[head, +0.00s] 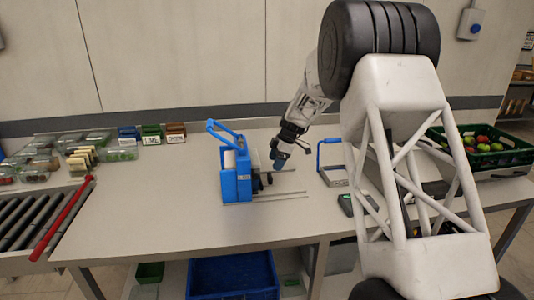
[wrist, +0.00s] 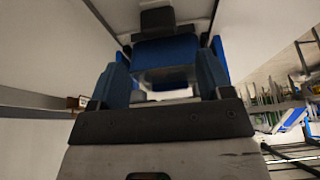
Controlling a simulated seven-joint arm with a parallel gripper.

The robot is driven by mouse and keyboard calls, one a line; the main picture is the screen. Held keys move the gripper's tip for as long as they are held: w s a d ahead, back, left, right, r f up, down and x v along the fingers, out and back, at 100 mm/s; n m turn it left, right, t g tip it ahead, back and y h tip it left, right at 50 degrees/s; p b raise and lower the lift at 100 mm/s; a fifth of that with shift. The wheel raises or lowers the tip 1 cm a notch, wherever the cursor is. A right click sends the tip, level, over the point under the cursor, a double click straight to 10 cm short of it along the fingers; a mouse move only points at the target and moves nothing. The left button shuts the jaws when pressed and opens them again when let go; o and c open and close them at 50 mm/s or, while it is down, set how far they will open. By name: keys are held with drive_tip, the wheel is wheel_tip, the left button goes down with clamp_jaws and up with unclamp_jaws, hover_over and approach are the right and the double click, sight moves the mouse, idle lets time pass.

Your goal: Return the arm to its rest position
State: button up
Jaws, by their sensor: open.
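In the wrist view the two blue fingers (wrist: 160,85) are apart. I see nothing held between them. A blue block with a black part on top (wrist: 165,48) shows beyond the fingers; it is probably the blue machine, and I cannot tell if it touches them. My arm reaches in from the right and hides part of the table.
A small blue-handled device (head: 333,177) and a dark device (head: 346,204) lie right of my gripper. A green crate of produce (head: 515,157) stands far right. Clear packs (head: 121,154) and small signs (head: 151,140) line the back left, by a roller conveyor (head: 22,228). The front-left tabletop (head: 150,215) is clear.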

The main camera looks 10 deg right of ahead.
drive_tip(key=s+a+r+m+t+h, duration=0.1)
drive_tip(key=s+r+m, duration=0.55)
drive_tip(key=s, duration=0.75)
drive_tip(key=s+a+r+m+h, duration=0.1)
drive_tip(key=s+r+m, duration=0.2)
drive_tip(key=s+r, duration=0.95)
drive_tip(key=s+f+m, duration=0.1)
drive_tip(key=s+m, duration=0.2)
drive_tip(key=s, duration=0.8)
drive_tip(key=s+f+m+t+h, duration=0.1)
drive_tip(key=s+f+m, duration=0.1)
drive_tip(key=s, duration=0.9)
drive_tip(key=s+d+f+m+h, duration=0.1)
drive_tip(key=s+f+m, duration=0.1)
drive_tip(key=s, duration=0.9)
drive_tip(key=shift+m+t, duration=0.3)
drive_tip(key=shift+m, duration=0.55)
